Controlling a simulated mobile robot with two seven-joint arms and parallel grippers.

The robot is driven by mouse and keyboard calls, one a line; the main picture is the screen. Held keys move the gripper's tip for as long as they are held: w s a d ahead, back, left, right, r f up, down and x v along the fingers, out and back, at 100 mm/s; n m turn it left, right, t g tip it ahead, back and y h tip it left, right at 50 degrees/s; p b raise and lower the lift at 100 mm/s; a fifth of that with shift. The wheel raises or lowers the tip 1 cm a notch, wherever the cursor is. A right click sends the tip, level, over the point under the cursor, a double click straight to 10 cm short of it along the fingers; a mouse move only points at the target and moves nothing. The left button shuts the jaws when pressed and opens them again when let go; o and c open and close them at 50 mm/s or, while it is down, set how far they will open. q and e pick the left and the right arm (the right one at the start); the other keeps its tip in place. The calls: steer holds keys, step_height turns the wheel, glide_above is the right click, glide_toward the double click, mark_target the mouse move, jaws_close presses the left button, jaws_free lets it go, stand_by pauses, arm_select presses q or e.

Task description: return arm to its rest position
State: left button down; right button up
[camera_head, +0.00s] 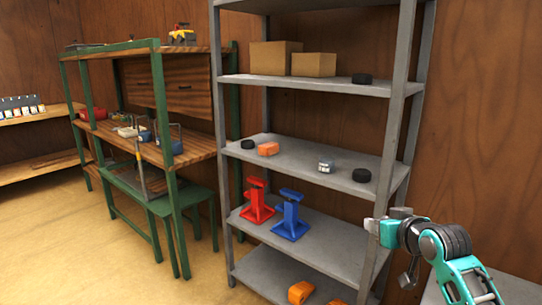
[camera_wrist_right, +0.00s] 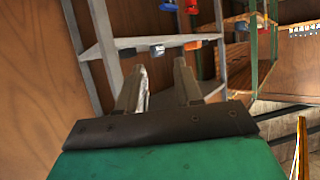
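My right arm comes in from the right in the head view. Its gripper (camera_head: 374,226) is raised in front of the lower right part of the grey metal shelf unit (camera_head: 399,90). In the right wrist view the two fingers of this gripper (camera_wrist_right: 160,68) stand apart with nothing between them. That view is tilted, and the shelf unit shows beyond the fingers. My left arm and left gripper are not in view.
A red jack stand (camera_head: 257,203) and a blue jack stand (camera_head: 290,215) stand on a lower shelf. Orange and black parts lie on other shelves. A green-framed workbench (camera_head: 165,160) stands left. A grey surface (camera_head: 515,290) lies below my right arm. The floor (camera_head: 60,245) at left is clear.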

steer(key=s+a+f+g, duration=0.1)
steer(key=s+a+f, duration=0.2)
steer(key=s+f, duration=0.75)
steer(key=s+a+f+g, duration=0.1)
steer(key=s+a+f, duration=0.1)
steer(key=s+f, duration=0.9)
steer(key=s+a+f+n, duration=0.1)
steer(key=s+f, duration=0.3)
steer(key=s, duration=0.5)
steer(key=shift+s+a+f, duration=0.3)
steer(key=shift+s+a, duration=0.05)
steer(key=shift+a, duration=0.1)
